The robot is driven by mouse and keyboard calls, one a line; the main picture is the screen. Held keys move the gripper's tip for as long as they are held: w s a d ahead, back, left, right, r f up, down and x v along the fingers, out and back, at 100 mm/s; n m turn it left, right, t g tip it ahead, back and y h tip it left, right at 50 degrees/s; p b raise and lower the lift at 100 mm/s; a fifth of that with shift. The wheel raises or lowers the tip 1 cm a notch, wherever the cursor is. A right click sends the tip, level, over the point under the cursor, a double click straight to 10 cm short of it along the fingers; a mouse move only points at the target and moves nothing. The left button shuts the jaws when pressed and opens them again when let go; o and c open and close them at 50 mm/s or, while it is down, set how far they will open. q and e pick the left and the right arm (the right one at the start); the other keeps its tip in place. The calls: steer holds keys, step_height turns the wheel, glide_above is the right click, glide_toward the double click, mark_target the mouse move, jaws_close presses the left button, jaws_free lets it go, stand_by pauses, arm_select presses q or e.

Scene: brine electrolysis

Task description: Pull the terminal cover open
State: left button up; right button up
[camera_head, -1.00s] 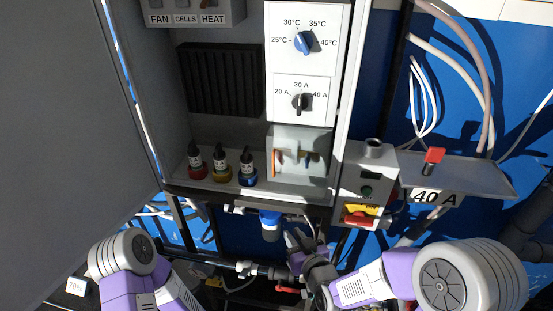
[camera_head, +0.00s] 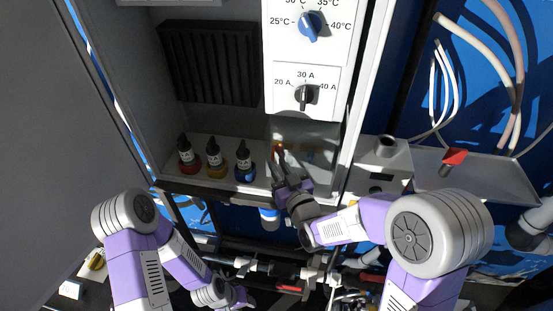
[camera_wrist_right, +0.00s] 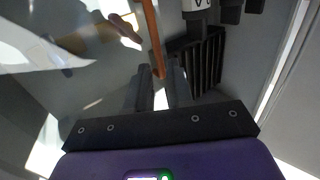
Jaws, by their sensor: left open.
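The terminal cover (camera_head: 322,150) is a clear panel low in the cabinet, below the dials. An orange strip (camera_head: 277,147) runs along its left edge; the strip also shows in the right wrist view (camera_wrist_right: 151,32). My right gripper (camera_head: 279,165) is in front of the cover's left part and hides some of it. In the right wrist view its two fingers (camera_wrist_right: 158,75) are apart, with the strip's near end at or between the tips. I cannot tell whether they touch it. My left gripper (camera_head: 240,298) is low, below the cabinet, open and far from the cover.
Three small dropper bottles, red (camera_head: 186,155), yellow (camera_head: 215,162) and blue (camera_head: 245,165), stand on the ledge left of the cover. Dials (camera_head: 304,95) sit above it. A grey shelf with a red-handled part (camera_head: 453,158) is at the right. Pipes run below the cabinet.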

steer(key=shift+x, duration=0.95)
jaws_close()
stand_by(0.8)
